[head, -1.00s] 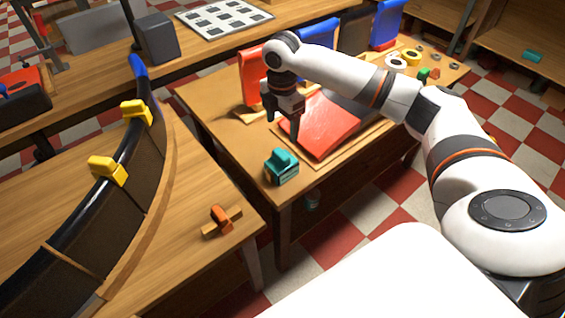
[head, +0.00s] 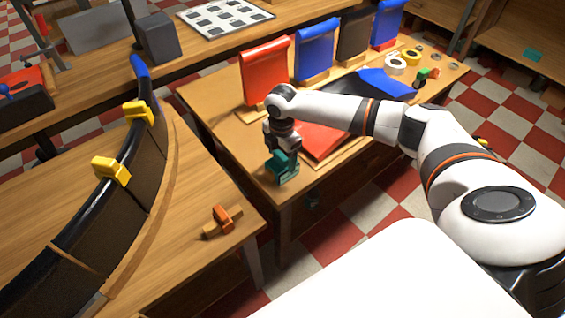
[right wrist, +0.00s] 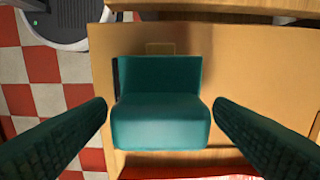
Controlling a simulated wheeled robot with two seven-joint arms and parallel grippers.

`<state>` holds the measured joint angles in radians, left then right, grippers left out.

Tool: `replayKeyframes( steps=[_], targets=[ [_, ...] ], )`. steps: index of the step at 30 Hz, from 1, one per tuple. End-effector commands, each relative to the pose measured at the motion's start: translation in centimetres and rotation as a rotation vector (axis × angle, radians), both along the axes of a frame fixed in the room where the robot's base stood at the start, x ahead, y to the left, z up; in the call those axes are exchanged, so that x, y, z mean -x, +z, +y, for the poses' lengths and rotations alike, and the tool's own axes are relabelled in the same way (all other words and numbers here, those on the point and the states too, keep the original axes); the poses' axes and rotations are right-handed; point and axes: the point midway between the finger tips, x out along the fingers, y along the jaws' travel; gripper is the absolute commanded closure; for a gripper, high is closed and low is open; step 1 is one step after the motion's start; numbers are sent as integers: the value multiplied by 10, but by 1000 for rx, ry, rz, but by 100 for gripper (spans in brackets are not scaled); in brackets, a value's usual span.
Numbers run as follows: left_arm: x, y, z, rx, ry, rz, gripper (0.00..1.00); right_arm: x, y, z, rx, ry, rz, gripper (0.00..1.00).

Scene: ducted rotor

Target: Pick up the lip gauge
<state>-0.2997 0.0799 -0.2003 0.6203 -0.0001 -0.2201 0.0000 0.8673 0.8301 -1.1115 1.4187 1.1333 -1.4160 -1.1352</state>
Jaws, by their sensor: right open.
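A teal stepped block (head: 284,175), which I take to be the lip gauge, sits at the near left corner of the wooden table. My right gripper (head: 281,158) is right above it, pointing down, and partly hides it. In the right wrist view the teal block (right wrist: 160,118) lies between the two dark fingers of my open right gripper (right wrist: 160,106). A gap shows on each side, so the fingers do not seem to touch it. My left gripper is not in view.
A red sheet (head: 322,138) lies on a board just right of the gripper. Red (head: 265,72) and blue (head: 316,50) panels stand behind. A curved black duct segment (head: 100,190) with yellow clips and an orange piece (head: 222,217) on wood occupy the left table.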

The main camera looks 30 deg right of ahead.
Motion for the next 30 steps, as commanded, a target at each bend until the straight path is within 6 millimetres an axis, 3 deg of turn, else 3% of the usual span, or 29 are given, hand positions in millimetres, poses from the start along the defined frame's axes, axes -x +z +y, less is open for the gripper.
replayKeyframes(
  steps=[4, 12, 21, 30],
  targets=[
    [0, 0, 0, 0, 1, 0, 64, 0, 0, 0, 0, 0, 0, 25],
    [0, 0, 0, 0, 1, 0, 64, 0, 1, 0, 0, 0, -1, 69],
    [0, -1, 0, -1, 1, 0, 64, -1, 7, 0, -1, 0, -3, 69],
    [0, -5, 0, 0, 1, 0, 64, -2, 63, 0, -1, 0, -6, 69]
  ],
)
